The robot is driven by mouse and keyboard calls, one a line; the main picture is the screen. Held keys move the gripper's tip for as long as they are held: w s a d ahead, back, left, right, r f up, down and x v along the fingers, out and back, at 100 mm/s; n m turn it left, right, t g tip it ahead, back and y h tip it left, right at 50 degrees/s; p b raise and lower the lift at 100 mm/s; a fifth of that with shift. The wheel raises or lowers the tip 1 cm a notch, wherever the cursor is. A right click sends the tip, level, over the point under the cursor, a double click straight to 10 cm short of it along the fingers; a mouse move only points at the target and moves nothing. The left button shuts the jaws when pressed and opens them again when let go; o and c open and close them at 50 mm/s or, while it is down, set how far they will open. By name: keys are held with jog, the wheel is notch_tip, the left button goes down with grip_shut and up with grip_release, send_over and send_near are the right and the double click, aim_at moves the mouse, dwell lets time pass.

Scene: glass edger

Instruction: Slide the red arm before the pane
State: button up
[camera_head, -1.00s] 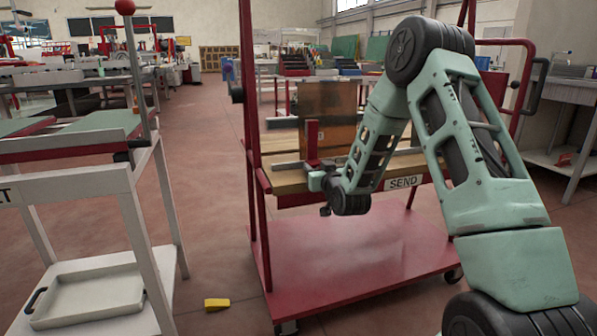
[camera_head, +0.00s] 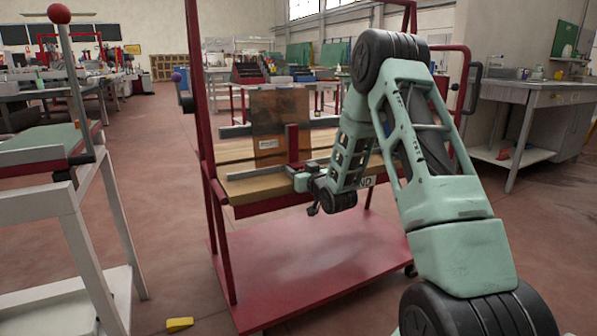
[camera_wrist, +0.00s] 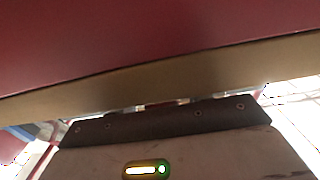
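The red arm (camera_head: 292,147) is a short upright post at the front of the wooden shelf on the red cart. It stands before the right part of the brownish, see-through pane (camera_head: 267,112), which stands upright on the shelf. My gripper (camera_head: 301,181) is at the shelf's front edge, beside the foot of the red arm. In the head view its fingertips are too small and partly hidden, so I cannot tell whether it grips or only touches. The wrist view shows a red surface (camera_wrist: 150,35) and a tan band (camera_wrist: 200,75) close up, but no clear fingers.
The red cart's lower deck (camera_head: 290,270) is clear. A white-framed stand (camera_head: 85,225) is at the left, and a yellow block (camera_head: 180,324) lies on the floor near it. A grey workbench (camera_head: 535,95) is at the right. Open floor lies between stand and cart.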

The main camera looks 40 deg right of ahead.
jog(key=shift+s+a, duration=0.1)
jog(key=p+v, duration=0.8)
jog(key=v, duration=0.9)
jog(key=shift+s+r, duration=0.1)
